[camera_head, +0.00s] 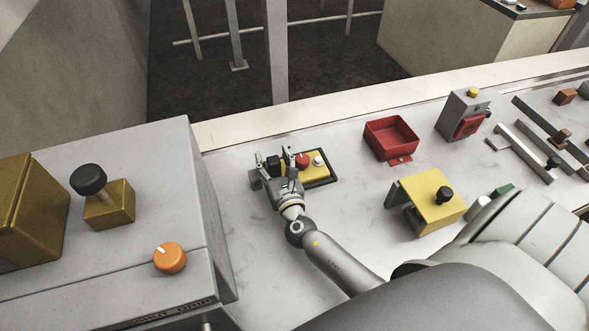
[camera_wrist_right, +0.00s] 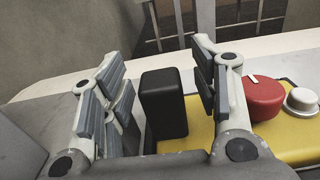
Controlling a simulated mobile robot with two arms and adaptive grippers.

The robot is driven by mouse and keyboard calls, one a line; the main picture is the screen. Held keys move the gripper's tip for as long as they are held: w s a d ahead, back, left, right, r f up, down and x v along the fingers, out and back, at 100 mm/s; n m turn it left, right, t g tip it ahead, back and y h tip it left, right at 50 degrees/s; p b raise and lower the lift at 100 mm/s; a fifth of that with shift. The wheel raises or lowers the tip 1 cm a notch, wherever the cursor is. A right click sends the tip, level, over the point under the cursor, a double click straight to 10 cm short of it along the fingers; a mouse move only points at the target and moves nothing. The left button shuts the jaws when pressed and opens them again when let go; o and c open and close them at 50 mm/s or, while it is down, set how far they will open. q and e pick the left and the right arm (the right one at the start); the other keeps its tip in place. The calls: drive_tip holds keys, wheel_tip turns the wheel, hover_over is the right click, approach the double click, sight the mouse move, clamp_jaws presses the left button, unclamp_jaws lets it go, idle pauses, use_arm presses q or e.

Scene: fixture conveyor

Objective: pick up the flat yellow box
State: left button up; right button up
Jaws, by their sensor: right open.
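The flat yellow box (camera_head: 318,172) lies on the pale counter in the head view, on a dark base. It carries a red knob (camera_head: 303,160), a small white button (camera_head: 319,160) and a black block (camera_head: 273,164) at its left end. My right gripper (camera_head: 272,168) is open at that left end and hides part of the box. In the right wrist view the black block (camera_wrist_right: 164,103) stands between the spread fingers, and the yellow top (camera_wrist_right: 203,138) shows below and to the right. I cannot tell whether a finger touches the block. My left gripper is not in view.
A red open tray (camera_head: 377,139) stands to the right, with a yellow bracket with a black knob (camera_head: 425,188) nearer me. A grey control box (camera_head: 462,112) is further right. A grey cabinet (camera_head: 150,225) with knobs rises at the left. The counter between box and tray is clear.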

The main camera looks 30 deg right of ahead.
clamp_jaws()
idle(0.5)
